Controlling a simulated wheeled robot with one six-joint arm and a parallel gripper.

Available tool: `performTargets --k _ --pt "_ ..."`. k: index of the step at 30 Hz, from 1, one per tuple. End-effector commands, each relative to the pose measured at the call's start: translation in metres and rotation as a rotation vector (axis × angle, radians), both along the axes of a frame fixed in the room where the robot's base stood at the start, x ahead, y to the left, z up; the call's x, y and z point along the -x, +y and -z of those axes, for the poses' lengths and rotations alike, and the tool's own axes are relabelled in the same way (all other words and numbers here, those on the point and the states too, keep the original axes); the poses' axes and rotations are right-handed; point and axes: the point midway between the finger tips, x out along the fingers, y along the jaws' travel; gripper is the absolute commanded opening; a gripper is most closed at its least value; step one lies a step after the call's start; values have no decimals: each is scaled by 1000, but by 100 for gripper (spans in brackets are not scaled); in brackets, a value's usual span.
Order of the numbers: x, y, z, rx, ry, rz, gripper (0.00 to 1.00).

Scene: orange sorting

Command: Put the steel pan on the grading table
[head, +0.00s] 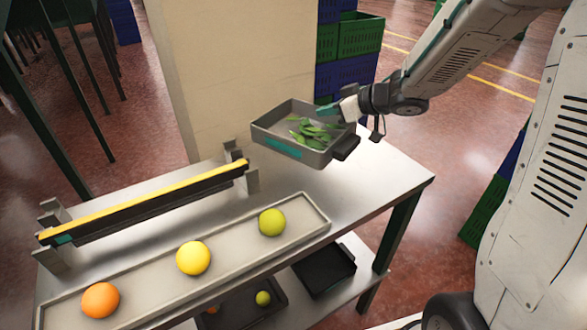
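The steel pan (286,146) is a shallow grey rectangular tray with green leaves (312,131) in it, a teal patch on its front wall and a dark handle (346,147) at its right end. My gripper (340,109) is at the pan's back right rim and appears shut on it; the fingertips are partly hidden. The pan looks roughly level and seems held over the back right part of the grading table (385,185). I cannot tell exactly how far its base is from the metal top.
A long tray (235,255) with an orange (101,300), a yellow fruit (193,258) and a green fruit (272,222) lies along the table front. A yellow-topped rail (150,200) stands behind it. The table's right end is clear. A pale pillar (235,70) and crates (350,50) stand behind.

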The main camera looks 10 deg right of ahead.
Motion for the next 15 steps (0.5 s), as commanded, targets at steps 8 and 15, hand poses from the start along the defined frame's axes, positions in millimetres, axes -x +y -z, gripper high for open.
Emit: performTargets --k 8,15 --pt "0 0 44 -2 3 1 0" --pt "1 -1 76 -2 5 2 0"
